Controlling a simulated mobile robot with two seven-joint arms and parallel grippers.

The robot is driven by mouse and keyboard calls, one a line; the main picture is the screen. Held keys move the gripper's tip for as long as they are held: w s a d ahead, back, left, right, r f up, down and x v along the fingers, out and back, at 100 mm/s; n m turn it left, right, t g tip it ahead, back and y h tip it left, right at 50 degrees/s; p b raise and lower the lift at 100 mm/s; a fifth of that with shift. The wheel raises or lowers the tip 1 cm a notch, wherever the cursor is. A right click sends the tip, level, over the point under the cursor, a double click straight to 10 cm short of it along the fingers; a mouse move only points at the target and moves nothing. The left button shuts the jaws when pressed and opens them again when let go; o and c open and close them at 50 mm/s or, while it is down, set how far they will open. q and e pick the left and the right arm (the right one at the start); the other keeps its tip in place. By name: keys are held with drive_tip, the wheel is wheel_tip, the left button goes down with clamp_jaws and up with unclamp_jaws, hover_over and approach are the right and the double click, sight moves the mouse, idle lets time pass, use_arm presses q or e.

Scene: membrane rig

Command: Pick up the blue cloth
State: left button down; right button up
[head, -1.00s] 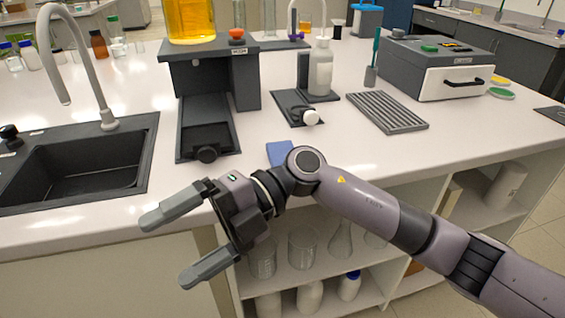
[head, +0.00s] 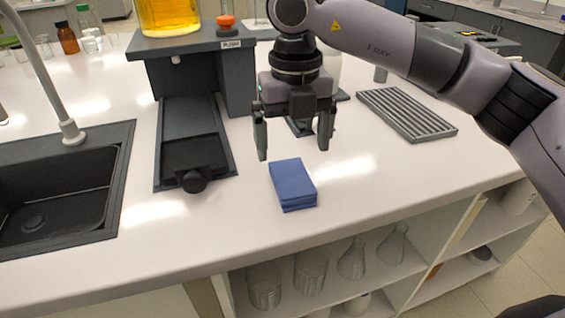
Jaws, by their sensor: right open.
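The blue cloth (head: 292,184) is a folded, layered rectangle lying flat on the white counter, near its front edge in the head view. My right gripper (head: 292,155) points down above the counter, just beyond the cloth in the picture. Its two fingers are spread apart with nothing between them. The cloth is fully visible and the fingers do not appear to touch it. My left gripper is not in view.
A dark rig (head: 195,110) with a tray and knob stands left of the cloth. A black sink (head: 62,185) is further left. A grey slotted rack (head: 407,113) lies to the right. Glassware sits on shelves below. The counter around the cloth is clear.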

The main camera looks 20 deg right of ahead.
sight(292, 176)
drive_tip(key=shift+w+f, duration=0.2)
drive_tip(key=f, duration=0.5)
drive_tip(key=shift+s+a+f, duration=0.1)
drive_tip(key=shift+s+f, duration=0.05)
drive_tip(key=shift+s, duration=0.25)
drive_tip(key=shift+f, duration=0.6)
drive_tip(key=c, duration=1.1)
